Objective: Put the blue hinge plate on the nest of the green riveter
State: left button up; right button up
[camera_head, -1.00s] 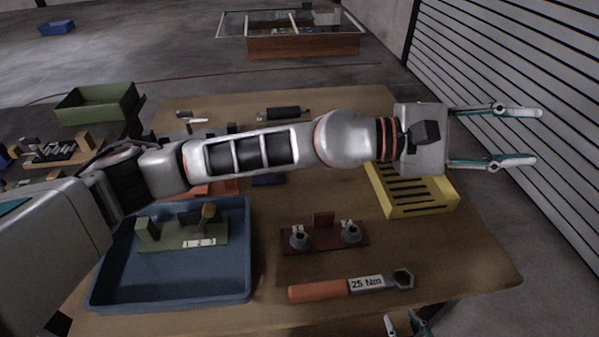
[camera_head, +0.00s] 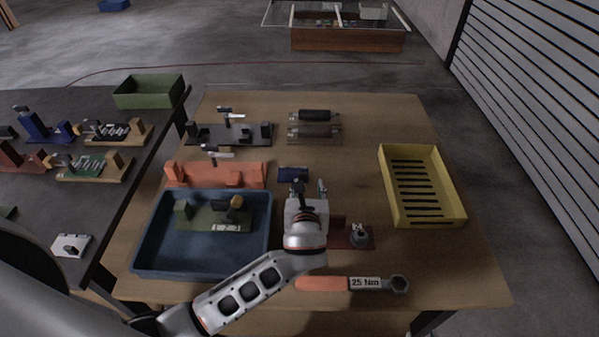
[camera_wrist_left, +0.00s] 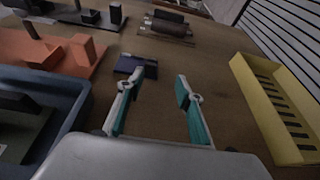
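The blue hinge plate (camera_head: 293,174) is a small dark blue piece lying flat on the wooden table. It also shows in the left wrist view (camera_wrist_left: 136,65), just beyond the left fingertip. The green fixture that looks like the green riveter (camera_head: 212,216) stands inside the blue tray (camera_head: 268,230), with a green block, a brown-topped lever and a white label. Its nest is too small to make out. My left gripper (camera_head: 310,187) is open and empty, its fingers (camera_wrist_left: 157,82) pointing toward the plate's near side, apart from it. My right gripper is out of view.
An orange fixture (camera_head: 215,175) and a black one (camera_head: 228,134) stand behind the tray. A yellow slotted bin (camera_head: 452,200) is at right. A dark red stand (camera_head: 366,244) and a torque wrench (camera_head: 325,284) lie near the front. Bare table lies between plate and bin.

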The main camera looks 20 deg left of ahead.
aim_at(303, 175)
pick_arm(q)
jog(key=shift+s+a+f, duration=0.3)
jog(key=shift+a+f, duration=0.15)
jog(key=shift+f, duration=0.05)
jog(key=shift+w+a+f+g, duration=0.15)
jog(key=shift+w+f+g, duration=0.05)
jog(key=shift+w+g, duration=0.1)
jog(key=shift+x, duration=0.9)
jog(key=w, duration=0.1)
jog(key=w+a, duration=0.1)
jog(key=w, duration=0.1)
jog(key=shift+w+a+f, duration=0.35)
jog(key=shift+f, duration=0.05)
jog(key=shift+w+a+f, duration=0.15)
jog(key=shift+w+f, duration=0.1)
jog(key=shift+w, duration=0.25)
grip_shut()
